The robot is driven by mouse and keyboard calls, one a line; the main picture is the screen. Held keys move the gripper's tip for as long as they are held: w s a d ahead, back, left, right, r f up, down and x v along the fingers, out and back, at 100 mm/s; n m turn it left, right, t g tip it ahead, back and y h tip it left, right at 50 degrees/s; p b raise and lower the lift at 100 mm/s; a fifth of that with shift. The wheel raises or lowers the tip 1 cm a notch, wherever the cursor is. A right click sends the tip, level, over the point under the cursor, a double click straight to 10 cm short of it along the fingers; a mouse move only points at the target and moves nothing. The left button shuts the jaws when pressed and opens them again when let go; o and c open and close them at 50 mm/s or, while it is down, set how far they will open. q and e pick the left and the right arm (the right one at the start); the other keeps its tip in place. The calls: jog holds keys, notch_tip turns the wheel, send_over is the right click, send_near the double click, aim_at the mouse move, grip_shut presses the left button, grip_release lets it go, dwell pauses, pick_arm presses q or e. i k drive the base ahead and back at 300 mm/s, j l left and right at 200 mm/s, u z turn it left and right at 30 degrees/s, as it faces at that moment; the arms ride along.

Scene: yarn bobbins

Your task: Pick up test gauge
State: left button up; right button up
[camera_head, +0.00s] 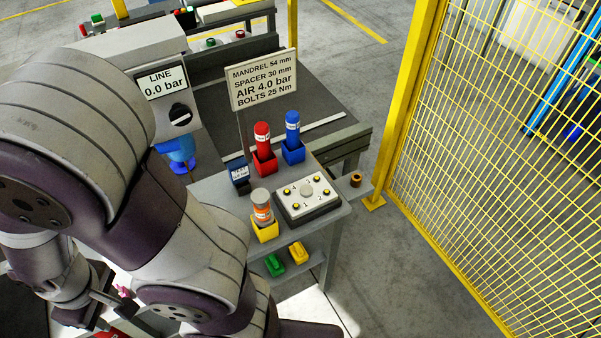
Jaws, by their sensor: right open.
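A small dark blue box with a pale face (239,173) stands at the left back edge of the grey side table (333,217); it looks like the test gauge, but its face is too small to read. My right gripper (108,302) is low at the left, partly hidden by my arm links. It is open and well away from the blue box. A small pink thing shows beside it; I cannot tell whether they touch. My left gripper is not in view.
The table holds a red bottle (263,146), a blue bottle (292,134), an orange-banded bottle (262,207) and a numbered bolt plate (307,195). A sign (263,80) stands behind. Green (274,265) and yellow (298,252) pieces lie on the lower shelf. A yellow mesh fence (490,150) closes the right.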

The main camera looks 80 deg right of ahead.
aim_at(238, 170)
jog(key=z, duration=3.4)
jog(key=u, duration=0.95)
jog(key=i+l+u, duration=0.1)
jog(key=u, duration=0.3)
jog(key=i+l+u, duration=0.1)
jog(key=u, duration=0.35)
jog(key=i+l+u, duration=0.1)
jog(key=l+u, duration=0.15)
jog(key=u, duration=0.15)
jog(key=l+u, duration=0.15)
jog(key=u, duration=0.3)
jog(key=l, duration=0.35)
jog(key=i+l, duration=0.1)
jog(key=l, duration=0.2)
